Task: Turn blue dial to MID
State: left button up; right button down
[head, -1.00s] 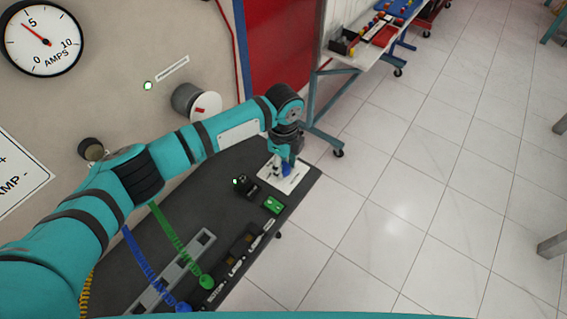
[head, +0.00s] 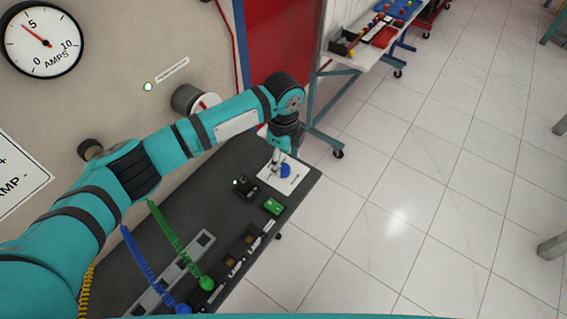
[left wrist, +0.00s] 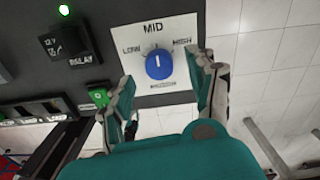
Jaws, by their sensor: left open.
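The blue dial (left wrist: 158,65) sits on a white plate (left wrist: 180,30) marked LOW, MID and HIGH in the left wrist view. A small pale mark at the dial's upper edge appears to point up toward MID. In the head view, the dial (head: 285,171) shows on its plate at the far end of the dark bench. My left gripper (left wrist: 166,70) is open, with its fingers apart on either side of the dial and no visible contact. In the head view, the left gripper (head: 276,164) is just left of the dial. My right gripper is not in view.
A black relay block (head: 245,188) and a green block (head: 272,206) stand close to the dial plate on the bench (head: 185,220). Blue and green coiled leads lie nearer. A panel with a gauge (head: 42,39) rises at left. Open floor lies right.

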aim_at(284, 168)
pick_arm(q)
notch_tip(284, 168, up, 9)
dwell(0.3)
jog(key=shift+s+f, duration=0.1)
dwell(0.4)
